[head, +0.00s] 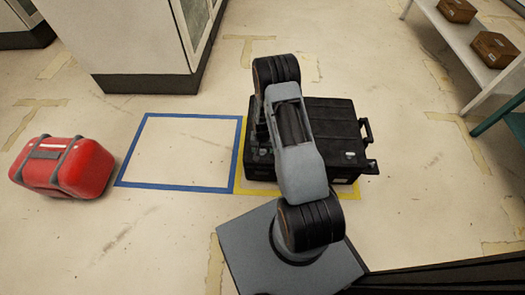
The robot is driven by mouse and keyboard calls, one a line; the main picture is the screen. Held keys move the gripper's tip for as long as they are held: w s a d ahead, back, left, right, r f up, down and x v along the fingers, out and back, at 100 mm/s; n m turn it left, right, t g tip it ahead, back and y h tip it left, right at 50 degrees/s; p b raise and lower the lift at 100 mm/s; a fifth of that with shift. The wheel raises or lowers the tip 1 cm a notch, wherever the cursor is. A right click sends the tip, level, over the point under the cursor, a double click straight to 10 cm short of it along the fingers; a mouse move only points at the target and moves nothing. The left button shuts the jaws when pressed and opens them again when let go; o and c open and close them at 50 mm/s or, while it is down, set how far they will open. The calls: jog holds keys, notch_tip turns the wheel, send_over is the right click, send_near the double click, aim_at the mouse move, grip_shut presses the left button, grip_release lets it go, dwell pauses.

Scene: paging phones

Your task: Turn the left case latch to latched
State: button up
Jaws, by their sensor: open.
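A black hard case (335,122) lies on the floor inside a yellow taped outline (238,160), with a handle (367,130) sticking out on its right side. A small pale detail (350,155) shows near its front right, and a small dark part juts out at its lower right corner. My arm crosses over the left part of the case and hides much of it. I cannot make out the left latch or its position. My gripper is hidden behind my arm.
A blue taped square (180,188) left of the case is empty. A red bag (63,166) with grey straps lies at the far left. A cabinet (150,50) stands behind. A shelf (455,45) with brown boxes (494,49) stands at the upper right.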

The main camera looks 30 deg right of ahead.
jog(key=shift+f, duration=0.45)
jog(key=shift+c, duration=0.4)
jog(key=c, duration=0.8)
jog(key=shift+c, duration=0.2)
